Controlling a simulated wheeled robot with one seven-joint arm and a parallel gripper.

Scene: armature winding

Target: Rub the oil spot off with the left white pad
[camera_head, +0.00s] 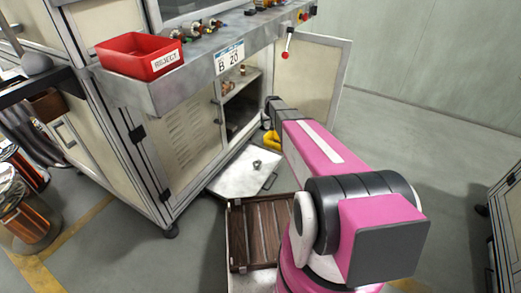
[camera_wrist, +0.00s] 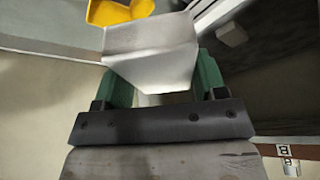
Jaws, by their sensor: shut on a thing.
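My gripper (camera_wrist: 158,80) shows in the wrist view with its green fingers on either side of a pale, whitish block (camera_wrist: 150,48). It is shut on this block, which looks like a white pad. The block widens toward the top of the picture. A yellow thing (camera_wrist: 118,11) lies just beyond it, and I cannot tell whether they touch. In the head view my pink arm reaches toward the open cabinet, and my fingers and the pad cannot be made out. I see no oil spot in either view.
The cabinet door (camera_head: 312,88) stands open beside the shelves (camera_head: 241,84). A white panel (camera_head: 232,180) with a small metal part lies low before it, near a brown slatted crate (camera_head: 236,233). A red reject bin (camera_head: 128,66) sits above.

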